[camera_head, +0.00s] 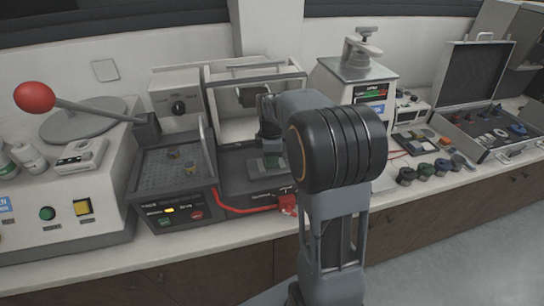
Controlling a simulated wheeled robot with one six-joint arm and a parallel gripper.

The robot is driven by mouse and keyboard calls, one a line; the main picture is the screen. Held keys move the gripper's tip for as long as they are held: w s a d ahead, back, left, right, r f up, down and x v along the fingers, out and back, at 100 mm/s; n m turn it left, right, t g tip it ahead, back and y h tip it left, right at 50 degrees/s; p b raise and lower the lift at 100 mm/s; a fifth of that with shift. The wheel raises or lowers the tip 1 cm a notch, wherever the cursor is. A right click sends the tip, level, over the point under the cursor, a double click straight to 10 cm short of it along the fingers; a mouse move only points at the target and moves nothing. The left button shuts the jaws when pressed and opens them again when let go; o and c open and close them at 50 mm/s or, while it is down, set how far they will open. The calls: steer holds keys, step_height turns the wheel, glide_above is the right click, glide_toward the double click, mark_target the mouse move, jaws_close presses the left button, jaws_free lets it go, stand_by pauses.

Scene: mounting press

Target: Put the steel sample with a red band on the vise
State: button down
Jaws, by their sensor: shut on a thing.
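My gripper (269,146) is inside the open-fronted machine in the middle of the bench, pointing down. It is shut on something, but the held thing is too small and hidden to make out. Just below the fingers is a small grey-green block (268,167) on the machine's dark bed, which may be the vise. I cannot tell if the held thing touches it. My own arm hides the right part of the machine. I cannot pick out a red band on any sample.
A red-knobbed lever (36,97) reaches over the left machine. A clear-sided guard (208,140) stands left of my gripper. A red part (287,203) sits at the machine's front edge. Several dark round pieces (425,172) and an open case (490,130) lie to the right.

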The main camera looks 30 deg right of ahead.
steer(key=shift+f, duration=0.15)
steer(key=c, duration=0.8)
jaws_free()
step_height(320, 180, up, 11)
steer(key=shift+s+a+f+m+t, duration=0.65)
steer(key=shift+s+a+f+m, duration=0.4)
steer(key=shift+s+a+m, duration=1.05)
steer(key=shift+s+a+f+m+t, duration=0.6)
steer(key=shift+s+a+f+m, duration=0.5)
steer(key=shift+s+m, duration=1.8)
steer(key=shift+s+a+f+m+t, duration=0.85)
steer(key=shift+s+a+m, duration=0.85)
steer(key=shift+s, duration=1.65)
steer(key=shift+f, duration=0.15)
